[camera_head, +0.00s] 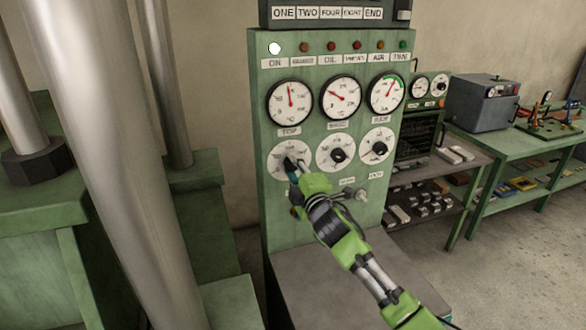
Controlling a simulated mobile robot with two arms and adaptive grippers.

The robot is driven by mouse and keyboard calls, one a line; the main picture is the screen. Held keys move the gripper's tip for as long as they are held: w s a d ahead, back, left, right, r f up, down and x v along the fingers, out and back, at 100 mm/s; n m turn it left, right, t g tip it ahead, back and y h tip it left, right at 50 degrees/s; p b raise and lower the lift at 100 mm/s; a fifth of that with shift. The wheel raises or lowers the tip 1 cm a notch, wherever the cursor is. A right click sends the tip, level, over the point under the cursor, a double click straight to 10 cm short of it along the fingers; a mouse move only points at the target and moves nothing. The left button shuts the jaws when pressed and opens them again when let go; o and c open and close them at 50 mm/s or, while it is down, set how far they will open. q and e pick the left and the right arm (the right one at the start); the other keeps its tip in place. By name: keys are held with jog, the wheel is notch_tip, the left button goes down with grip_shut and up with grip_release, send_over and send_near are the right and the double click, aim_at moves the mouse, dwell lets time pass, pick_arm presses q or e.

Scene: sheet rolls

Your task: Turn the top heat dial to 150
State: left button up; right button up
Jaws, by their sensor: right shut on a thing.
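A green control panel (313,225) stands in the middle. The top heat dial (277,153) is the left of three white dials in a row, below the gauge labelled TOP (290,102). My right gripper (292,168) is shut on the dial's dark knob and covers most of it and the lower right of its scale. The dial's setting cannot be read. The needle of the TOP gauge points nearly straight up. The middle dial (328,146) and the right dial (384,137) are uncovered. My left gripper is not in view.
Large metal columns (105,150) of a green press stand at the left. A flat grey ledge (330,275) lies below the panel, under my right arm. Green workbenches (540,150) with a grey box (483,102) and shelves of small parts are at the right.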

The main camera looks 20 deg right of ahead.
jog(key=o, duration=1.1)
jog(key=s, duration=1.2)
jog(key=shift+d, duration=0.25)
